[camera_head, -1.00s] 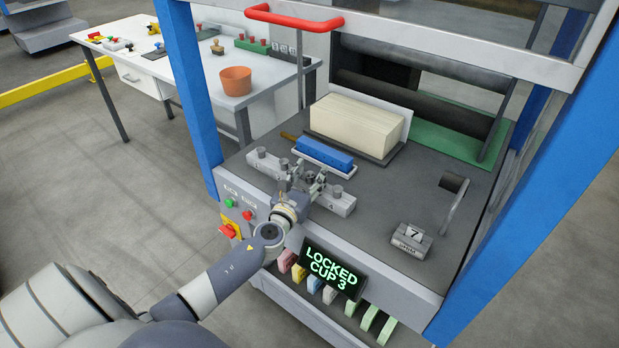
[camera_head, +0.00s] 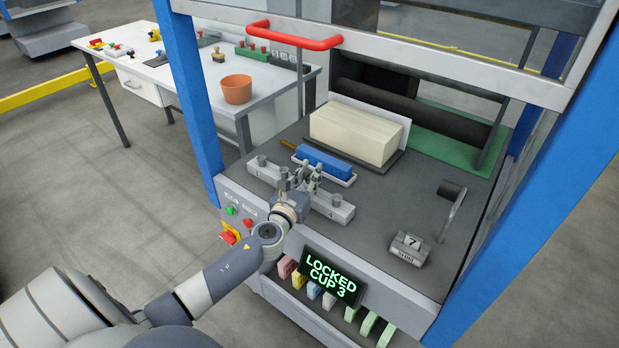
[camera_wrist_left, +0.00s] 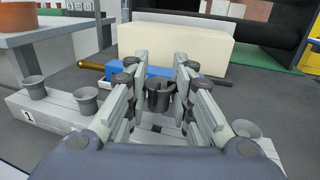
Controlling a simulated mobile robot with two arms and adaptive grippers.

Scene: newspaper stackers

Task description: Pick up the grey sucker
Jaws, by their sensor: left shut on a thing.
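A grey sucker cup (camera_wrist_left: 160,97) sits between the two fingers of my left gripper (camera_head: 302,178) in the left wrist view. The fingers are shut on it. It appears to be just above the pale rail (camera_head: 343,210), where a dark opening shows below it; the exact gap is hard to judge. Other grey cups stand on the rail: two at the left, the outer cup (camera_wrist_left: 33,88) and the inner cup (camera_wrist_left: 85,100), and a right cup (camera_wrist_left: 246,129). In the head view the gripper mostly hides the held cup. My right gripper is not in view.
Behind the rail lie a blue block (camera_head: 323,160) on a tray and a cream paper stack (camera_head: 355,133). A display (camera_head: 331,275) reads "LOCKED CUP 3". Blue posts flank the machine; a red handle (camera_head: 293,37) hangs above.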

